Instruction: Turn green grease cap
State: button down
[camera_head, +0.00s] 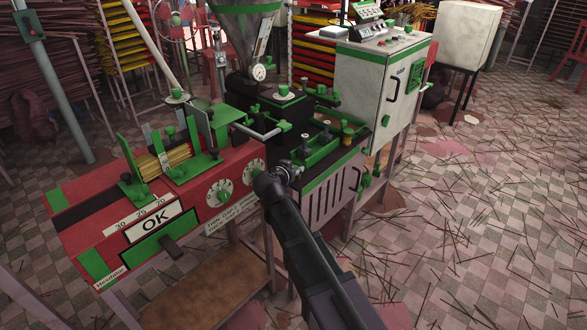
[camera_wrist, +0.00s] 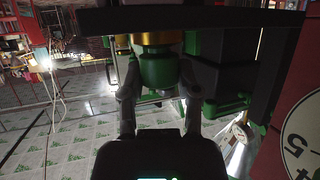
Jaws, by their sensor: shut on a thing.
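The green grease cap (camera_wrist: 157,69) shows in the middle of the wrist view, a short green cylinder against a brass collar (camera_wrist: 150,41). My gripper (camera_wrist: 158,82) has one dark finger on each side of the cap and is shut on it. In the head view my gripper (camera_head: 287,170) is at the side of the red and green machine (camera_head: 190,198), close to the black slotted housing (camera_head: 335,190). The cap held there is hidden or too small to make out in the head view.
A panel with round dials (camera_head: 220,192) and an OK sign (camera_head: 155,225) lies left of my arm. A white control cabinet (camera_head: 365,95) stands behind to the right. Green handles and knobs stick out from the machine. The tiled floor (camera_head: 480,210) at right has scattered sticks.

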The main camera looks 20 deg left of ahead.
jog(key=shift+w+m+g+h, duration=0.1)
jog(key=shift+m+g+h, duration=0.3)
jog(key=shift+m+h, duration=1.1)
jog(key=shift+c, duration=1.6)
grip_release()
jog(key=shift+f, duration=0.1)
